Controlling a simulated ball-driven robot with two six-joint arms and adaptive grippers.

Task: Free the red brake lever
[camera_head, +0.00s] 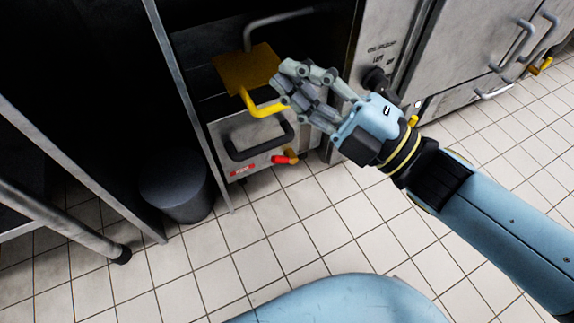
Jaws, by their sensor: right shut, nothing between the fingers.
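A small red lever (281,160) sticks out low on the front of a grey metal unit, with an orange-yellow part at its right end. My right gripper (283,86) comes in from the right, above the red lever and apart from it. Its fingers are shut and empty, beside a yellow bent handle (262,109) that joins a yellow plate (246,68). I cannot tell whether the fingers touch the yellow handle. My left gripper is out of view.
A dark grey handle (259,142) sits on the unit's front, just above the red lever. A dark round bin (177,190) stands left of the unit, by metal frame legs (188,100). Steel cabinets (480,45) stand at the upper right. The tiled floor (290,225) in front is clear.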

